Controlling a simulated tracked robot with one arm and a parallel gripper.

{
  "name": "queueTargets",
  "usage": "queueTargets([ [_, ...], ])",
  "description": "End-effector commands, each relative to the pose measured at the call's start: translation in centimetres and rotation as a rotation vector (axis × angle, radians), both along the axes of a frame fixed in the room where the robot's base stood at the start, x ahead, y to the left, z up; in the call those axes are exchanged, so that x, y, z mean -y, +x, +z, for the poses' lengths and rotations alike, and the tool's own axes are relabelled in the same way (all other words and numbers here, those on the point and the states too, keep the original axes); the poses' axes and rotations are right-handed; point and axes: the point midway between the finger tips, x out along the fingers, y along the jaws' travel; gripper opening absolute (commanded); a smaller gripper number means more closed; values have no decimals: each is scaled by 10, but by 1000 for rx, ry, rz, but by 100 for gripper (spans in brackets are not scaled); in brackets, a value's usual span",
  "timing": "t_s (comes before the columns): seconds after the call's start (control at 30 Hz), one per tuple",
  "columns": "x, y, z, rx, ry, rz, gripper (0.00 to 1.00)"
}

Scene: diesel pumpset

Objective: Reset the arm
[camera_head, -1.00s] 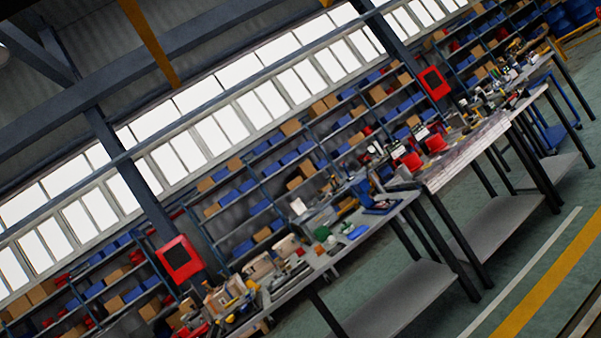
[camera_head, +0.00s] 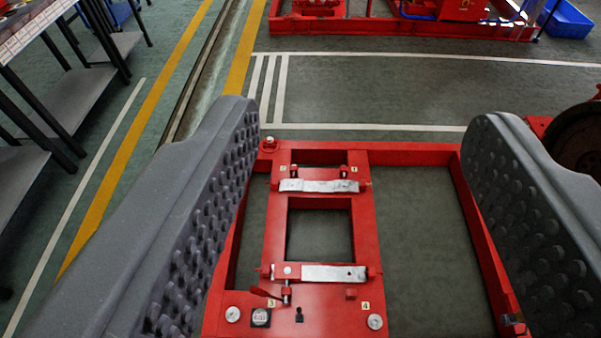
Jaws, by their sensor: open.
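My gripper (camera_head: 361,150) is open and empty. Its two grey studded fingers stand wide apart at the left and right of the view. Between and beyond them lies a red steel frame (camera_head: 415,153) on the floor. A red mounting plate (camera_head: 325,311) with a square opening sits in its left half. Two metal bars (camera_head: 318,186) cross the plate, and small number tags mark its corners. The fingers hide parts of the frame's left and right sides. No contact between fingers and frame shows.
Workbenches (camera_head: 70,95) stand at the upper left. A yellow floor line (camera_head: 150,135) and a floor channel run beside them. Another red frame with machinery (camera_head: 400,28) and a blue bin (camera_head: 566,22) are at the back. A dark round part (camera_head: 582,140) is at the right. Grey floor between is clear.

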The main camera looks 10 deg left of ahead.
Motion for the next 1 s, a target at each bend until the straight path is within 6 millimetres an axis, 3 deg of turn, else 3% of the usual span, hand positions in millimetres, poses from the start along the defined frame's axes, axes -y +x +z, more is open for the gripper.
queueTargets([
  [0.23, 0, 0, 12, 0, 0, 0, 56],
  [0.57, -1, 0, 64, 0, 1, 0, 56],
  [0.8, -1, 0, 64, 0, 1, 0, 56],
  [0.87, -1, 0, 64, 0, 1, 0, 39],
  [1.0, -1, 0, 64, 0, 1, 0, 36],
])
